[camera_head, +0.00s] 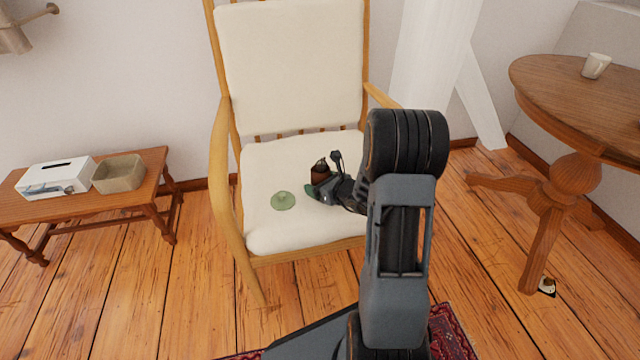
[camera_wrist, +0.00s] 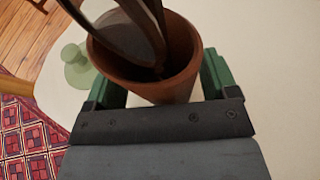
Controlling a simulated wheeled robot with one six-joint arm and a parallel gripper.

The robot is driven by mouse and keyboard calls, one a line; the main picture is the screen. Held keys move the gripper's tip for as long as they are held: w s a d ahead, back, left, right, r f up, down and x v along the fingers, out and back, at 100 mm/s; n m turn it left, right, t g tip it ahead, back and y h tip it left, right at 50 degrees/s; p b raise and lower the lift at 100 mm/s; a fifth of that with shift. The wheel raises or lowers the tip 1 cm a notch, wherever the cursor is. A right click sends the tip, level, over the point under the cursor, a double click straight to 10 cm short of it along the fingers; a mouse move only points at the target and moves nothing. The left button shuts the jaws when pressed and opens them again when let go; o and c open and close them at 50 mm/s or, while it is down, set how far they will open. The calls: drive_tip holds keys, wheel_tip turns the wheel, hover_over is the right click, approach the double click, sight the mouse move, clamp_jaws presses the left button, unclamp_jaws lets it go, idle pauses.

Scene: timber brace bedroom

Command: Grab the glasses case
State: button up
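A brown, cup-shaped upright holder (camera_head: 320,173), which looks like the glasses case, stands on the cream seat of the chair. In the wrist view the brown holder (camera_wrist: 160,88) shows its open top with dark, curved pieces inside, perhaps glasses. My gripper (camera_head: 318,192) is low over the seat at the holder. In the wrist view the green fingers of my gripper (camera_wrist: 165,85) are wide apart, one on each side of the holder. The holder covers parts of both fingers, and firm contact is not clear.
A pale green round object (camera_head: 283,201) lies on the seat left of the holder. The wooden chair (camera_head: 222,150) has armrests on both sides. A low bench (camera_head: 150,180) with a tissue box (camera_head: 55,180) and a basket (camera_head: 119,174) is left; a round table (camera_head: 560,95) with a mug (camera_head: 596,66) is right.

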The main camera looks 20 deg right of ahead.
drive_tip(key=c, duration=0.9)
drive_tip(key=shift+o, duration=0.2)
drive_tip(key=shift+r, duration=0.1)
